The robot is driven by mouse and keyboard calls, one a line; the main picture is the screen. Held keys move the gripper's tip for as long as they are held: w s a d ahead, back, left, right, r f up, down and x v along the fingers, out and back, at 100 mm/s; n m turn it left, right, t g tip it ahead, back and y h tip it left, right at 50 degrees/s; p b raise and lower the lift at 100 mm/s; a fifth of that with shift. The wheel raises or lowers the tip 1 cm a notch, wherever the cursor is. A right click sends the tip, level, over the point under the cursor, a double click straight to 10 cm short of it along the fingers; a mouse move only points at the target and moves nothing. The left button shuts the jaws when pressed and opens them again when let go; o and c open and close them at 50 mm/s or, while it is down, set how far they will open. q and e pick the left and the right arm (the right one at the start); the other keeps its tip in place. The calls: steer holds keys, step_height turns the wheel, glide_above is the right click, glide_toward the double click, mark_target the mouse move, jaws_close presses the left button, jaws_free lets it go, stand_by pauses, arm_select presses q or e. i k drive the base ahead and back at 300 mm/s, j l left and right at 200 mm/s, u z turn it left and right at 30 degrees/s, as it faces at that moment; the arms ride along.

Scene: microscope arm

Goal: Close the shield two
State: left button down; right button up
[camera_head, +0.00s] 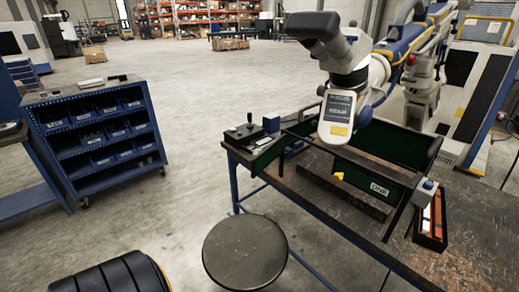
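A microscope (345,70) with a white and grey head hangs on a jointed arm over the workbench (460,255). Dark green panels stand around the work area below it: one at the left (266,157), one at the back (400,146) and one in front with a white label (345,180). A small yellow knob (338,177) shows near the front panel. No panel is clearly marked as shield two, and I cannot tell which one it is. Neither of my grippers is in view.
A control box with a joystick (247,130) sits at the bench's left corner. A long tray with orange inserts (432,220) lies at the right. A round stool (245,250) stands in front of the bench. A blue bin cabinet (100,140) stands left, with open floor between.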

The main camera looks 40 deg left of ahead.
mark_target(263, 158)
steer(key=j, duration=0.5)
steer(key=k+j, duration=0.15)
steer(key=j, duration=0.35)
steer(key=j+z, duration=0.1)
steer(key=j, duration=0.45)
steer(key=k+j, duration=0.15)
steer(key=j, duration=0.85)
steer(key=k+j, duration=0.15)
steer(key=j, duration=0.35)
steer(key=z, duration=0.05)
